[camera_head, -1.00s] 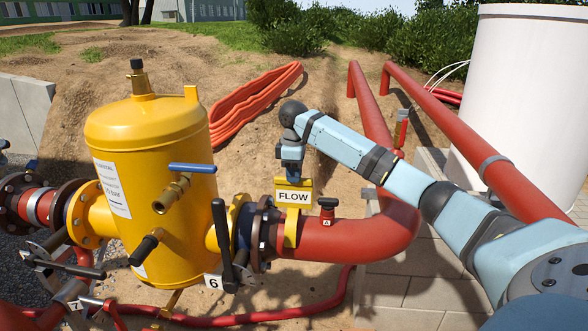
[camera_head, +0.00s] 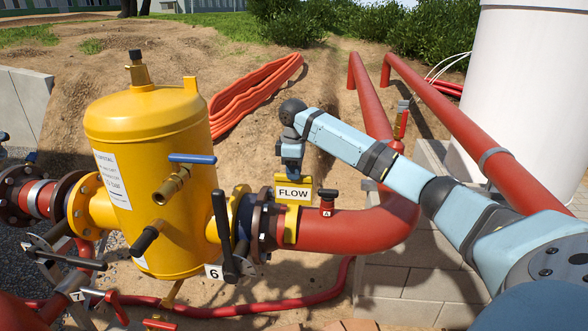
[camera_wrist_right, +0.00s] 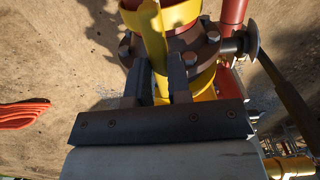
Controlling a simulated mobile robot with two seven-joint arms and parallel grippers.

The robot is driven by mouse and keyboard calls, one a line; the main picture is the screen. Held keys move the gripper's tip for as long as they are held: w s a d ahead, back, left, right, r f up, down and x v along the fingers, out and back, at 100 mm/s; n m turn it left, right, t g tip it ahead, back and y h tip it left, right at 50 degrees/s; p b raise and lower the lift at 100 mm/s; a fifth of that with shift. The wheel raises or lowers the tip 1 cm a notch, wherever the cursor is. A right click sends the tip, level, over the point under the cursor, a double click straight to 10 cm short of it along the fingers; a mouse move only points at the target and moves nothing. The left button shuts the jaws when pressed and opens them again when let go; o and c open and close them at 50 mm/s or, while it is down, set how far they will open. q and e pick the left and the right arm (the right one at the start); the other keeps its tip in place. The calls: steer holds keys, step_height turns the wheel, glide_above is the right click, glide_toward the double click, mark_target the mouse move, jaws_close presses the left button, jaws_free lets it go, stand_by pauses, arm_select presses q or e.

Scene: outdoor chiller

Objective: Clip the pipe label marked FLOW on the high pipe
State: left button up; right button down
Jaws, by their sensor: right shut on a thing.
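The FLOW label (camera_head: 293,193) is a white plate with black letters on a yellow holder, upright and facing me in the head view. My right gripper (camera_head: 291,172) is above it, shut on its yellow upper part. In the wrist view the right gripper's fingers (camera_wrist_right: 160,88) flank the yellow tab (camera_wrist_right: 154,45). The label's yellow clip (camera_head: 290,226) lies over the red pipe (camera_head: 345,230), just right of the dark flange. In the wrist view the yellow clip (camera_wrist_right: 180,17) curves over the pipe. Whether it is fully seated is hidden. My left gripper is out of view.
A yellow tank (camera_head: 155,185) with a blue-handled valve (camera_head: 192,158) stands left of the flange. A small red valve marked A (camera_head: 327,202) is close right of the label. A black lever (camera_head: 222,235) rises left of the flange. A white tank (camera_head: 530,100) stands at right.

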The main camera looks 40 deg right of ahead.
steer(key=shift+f, duration=0.9)
steer(key=c, duration=0.5)
jaws_free()
steer(key=shift+r, duration=0.1)
step_height(320, 180, up, 6)
steer(key=shift+r, duration=0.45)
